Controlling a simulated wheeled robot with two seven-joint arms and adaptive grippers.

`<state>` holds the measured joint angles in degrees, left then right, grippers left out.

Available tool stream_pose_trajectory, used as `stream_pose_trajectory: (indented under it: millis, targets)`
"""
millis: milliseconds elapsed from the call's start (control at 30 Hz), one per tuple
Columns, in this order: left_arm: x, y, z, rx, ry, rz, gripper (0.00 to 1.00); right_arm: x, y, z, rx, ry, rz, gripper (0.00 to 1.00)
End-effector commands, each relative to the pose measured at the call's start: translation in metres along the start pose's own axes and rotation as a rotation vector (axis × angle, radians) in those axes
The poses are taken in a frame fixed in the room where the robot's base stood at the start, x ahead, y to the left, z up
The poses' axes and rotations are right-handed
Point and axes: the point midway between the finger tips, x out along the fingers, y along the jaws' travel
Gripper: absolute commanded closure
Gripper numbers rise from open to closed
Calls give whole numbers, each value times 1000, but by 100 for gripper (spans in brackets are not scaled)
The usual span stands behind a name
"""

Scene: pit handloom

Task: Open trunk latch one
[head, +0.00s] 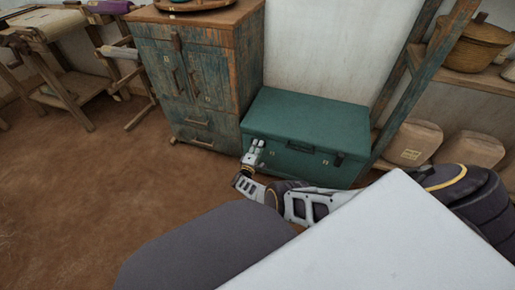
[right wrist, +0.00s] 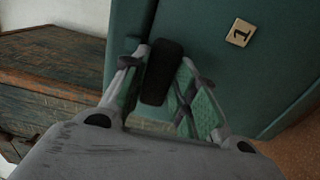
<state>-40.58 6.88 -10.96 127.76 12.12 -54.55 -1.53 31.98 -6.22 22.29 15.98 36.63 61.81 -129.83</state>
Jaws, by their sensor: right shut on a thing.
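The teal trunk (head: 310,122) stands against the wall with its lid down. Latch one, a dark strip (right wrist: 161,72), is on the trunk's front in the right wrist view, beside a small tag marked 1 (right wrist: 241,32). My right gripper (head: 254,151) is at the left end of the trunk's front, and in the right wrist view its fingers (right wrist: 168,70) are shut on the latch. In the head view the gripper hides this latch. The other latch (head: 339,158) shows dark on the right of the front. My left gripper is not in view.
A worn wooden cabinet (head: 198,80) stands close left of the trunk. A shelf rack with a lidded basket (head: 475,44) and wrapped bundles (head: 412,142) is on the right. The brown floor (head: 80,190) is open at the left.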

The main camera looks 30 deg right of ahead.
Motion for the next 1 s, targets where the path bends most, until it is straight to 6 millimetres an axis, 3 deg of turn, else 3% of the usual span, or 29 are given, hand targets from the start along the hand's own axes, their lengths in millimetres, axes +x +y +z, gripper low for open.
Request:
stream_pose_trajectory:
  millis: [100,133,300,1000]
  targets:
    - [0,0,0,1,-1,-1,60,-1,0,-1,-3,4,-1,95]
    - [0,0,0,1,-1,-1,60,-1,0,-1,-3,4,-1,69]
    - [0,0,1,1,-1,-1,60,0,0,-1,-2,3,-1,50]
    - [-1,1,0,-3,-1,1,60,0,2,0,85,1,1,50]
